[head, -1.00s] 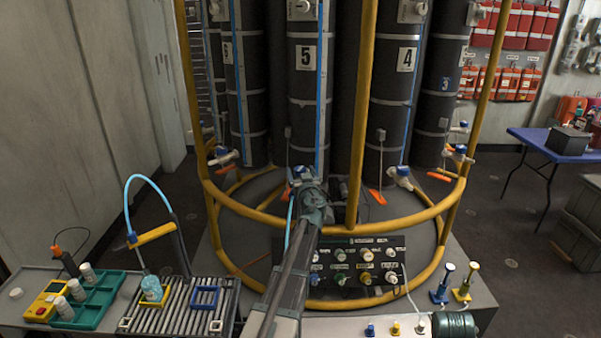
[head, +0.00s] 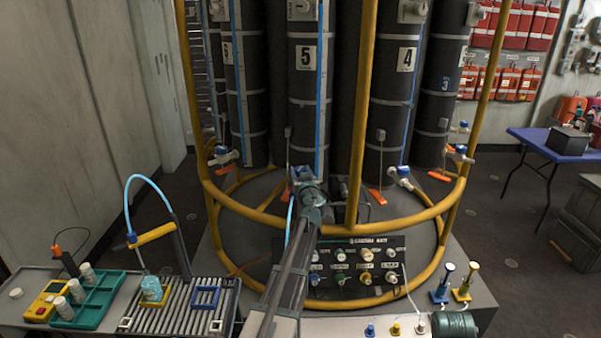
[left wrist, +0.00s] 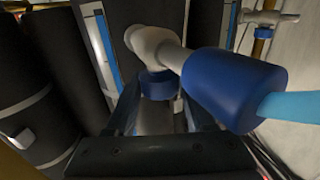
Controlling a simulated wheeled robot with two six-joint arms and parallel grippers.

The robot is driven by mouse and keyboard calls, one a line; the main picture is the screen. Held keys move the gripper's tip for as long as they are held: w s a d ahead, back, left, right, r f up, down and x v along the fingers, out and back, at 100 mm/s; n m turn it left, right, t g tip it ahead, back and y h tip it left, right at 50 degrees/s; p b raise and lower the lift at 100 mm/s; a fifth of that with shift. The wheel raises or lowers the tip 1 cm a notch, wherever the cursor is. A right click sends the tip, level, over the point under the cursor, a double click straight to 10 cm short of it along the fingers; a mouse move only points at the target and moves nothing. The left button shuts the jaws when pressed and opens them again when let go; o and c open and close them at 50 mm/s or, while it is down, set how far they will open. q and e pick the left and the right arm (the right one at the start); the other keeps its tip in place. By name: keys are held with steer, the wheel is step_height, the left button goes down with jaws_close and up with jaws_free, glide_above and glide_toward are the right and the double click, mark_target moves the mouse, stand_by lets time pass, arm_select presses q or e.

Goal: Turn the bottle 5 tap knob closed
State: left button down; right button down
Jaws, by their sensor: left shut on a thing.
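Bottle 5 (head: 306,110) is a dark cylinder with a white number plate, standing behind the yellow rail. Its tap is low on its front, largely hidden behind my gripper in the head view. My left gripper (head: 306,182) reaches up to it. In the left wrist view, the white tap body (left wrist: 150,42) carries a small blue knob (left wrist: 158,84), which sits between the fingers of my left gripper (left wrist: 163,108). The jaws are shut on this knob. A larger blue hose fitting (left wrist: 235,90) with a light-blue hose (left wrist: 295,104) is close on the right. My right gripper is not in view.
The yellow rail (head: 362,120) rises just right of my gripper, and its lower hoop crosses near my arm. Bottle 4 (head: 393,110) stands to the right. A control panel (head: 358,268) is below right. A roller tray (head: 180,305) and green rack (head: 92,305) are at left.

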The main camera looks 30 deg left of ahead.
arm_select(q)
steer(key=shift+s+h, duration=0.1)
steer(key=shift+h, duration=0.2)
steer(key=m+t+h, duration=0.2)
steer(key=m+h, duration=0.1)
steer(key=shift+a+t+h, duration=0.2)
steer(key=shift+t+h, duration=0.1)
steer(key=m+h, duration=0.2)
steer(key=h, duration=0.2)
steer(key=m+t+h, duration=0.1)
steer(key=m+h, duration=0.2)
steer(key=h, duration=0.1)
steer(key=shift+a+m+t, duration=0.2)
steer(key=shift+m+t, duration=0.1)
steer(key=m+h, duration=0.2)
steer(key=h, duration=0.1)
steer(key=m+g+h, duration=0.1)
steer(key=m+h, duration=0.1)
steer(key=h, duration=0.1)
steer(key=shift+w+g+h, duration=0.2)
steer(key=shift+g+h, duration=0.1)
steer(key=shift+h, duration=0.1)
steer(key=shift+m+g+h, duration=1.2)
steer(key=shift+m+h, duration=0.4)
steer(key=shift+h, duration=0.4)
steer(key=shift+s+d, duration=0.15)
steer(key=shift+c, duration=1.3)
jaws_free()
